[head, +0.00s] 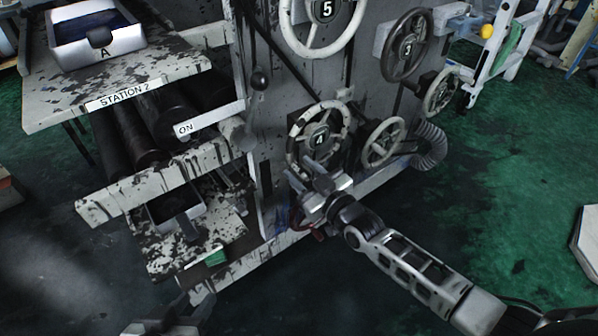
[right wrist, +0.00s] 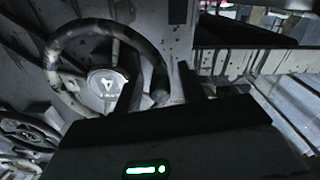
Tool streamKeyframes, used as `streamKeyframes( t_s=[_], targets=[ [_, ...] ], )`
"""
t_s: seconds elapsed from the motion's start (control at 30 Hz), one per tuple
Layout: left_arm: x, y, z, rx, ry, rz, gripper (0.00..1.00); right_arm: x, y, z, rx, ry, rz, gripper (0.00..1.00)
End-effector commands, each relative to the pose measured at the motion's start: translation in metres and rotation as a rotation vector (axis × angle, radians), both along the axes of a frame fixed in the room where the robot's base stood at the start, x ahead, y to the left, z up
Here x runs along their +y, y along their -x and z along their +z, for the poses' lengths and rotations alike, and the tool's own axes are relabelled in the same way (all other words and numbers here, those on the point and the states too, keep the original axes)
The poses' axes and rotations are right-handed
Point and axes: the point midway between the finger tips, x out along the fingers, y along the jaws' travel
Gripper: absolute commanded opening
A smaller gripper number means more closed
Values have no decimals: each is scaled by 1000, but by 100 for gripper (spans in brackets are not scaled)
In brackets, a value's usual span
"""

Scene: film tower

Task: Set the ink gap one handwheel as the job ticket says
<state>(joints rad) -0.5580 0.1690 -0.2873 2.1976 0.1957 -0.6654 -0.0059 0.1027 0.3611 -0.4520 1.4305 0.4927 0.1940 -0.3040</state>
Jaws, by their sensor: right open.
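A dark, worn handwheel with a plate reading 4 (head: 320,139) is low on the grey press side panel. It also shows in the right wrist view (right wrist: 78,33), its number turned. My right gripper (head: 310,178) is open just below and in front of this wheel. In the right wrist view part of its rim appears between the fingers (right wrist: 160,90); I cannot tell whether they touch. No label I can read says ink gap one, and no job ticket is readable. My left gripper (head: 165,326) seems to be at the bottom edge, blurred and cut off.
A white wheel marked 5 (head: 326,10) is above, a dark wheel marked 3 (head: 408,48) at upper right. Two plain pale wheels (head: 383,142) (head: 440,93) are nearby. A lever with a black knob (head: 259,80) and the STATION 2 shelf (head: 45,112) stand left.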

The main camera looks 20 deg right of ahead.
Motion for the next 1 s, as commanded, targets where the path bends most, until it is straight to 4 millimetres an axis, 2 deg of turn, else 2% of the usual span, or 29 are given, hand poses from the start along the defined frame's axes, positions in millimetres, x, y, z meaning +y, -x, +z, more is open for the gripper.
streamKeyframes(
  t_s=[0.13, 0.43, 0.47, 0.6, 1.0],
  targets=[
    [-1, -1, 2, -17, 8, 0, 36, 4, -11, -1, 1, 1, 1, 41],
    [-4, 2, 4, -21, 13, -5, 36, 5, -12, 0, 1, 1, 1, 41],
    [-4, 2, 4, -20, 13, -5, 36, 5, -12, 0, 1, 1, 1, 38],
    [-3, 4, 3, -17, 12, -6, 36, 5, -12, 0, 2, 1, 2, 0],
    [-2, 3, 2, -12, 9, -5, 36, 5, -10, -3, 5, 4, 2, 0]
  ],
)
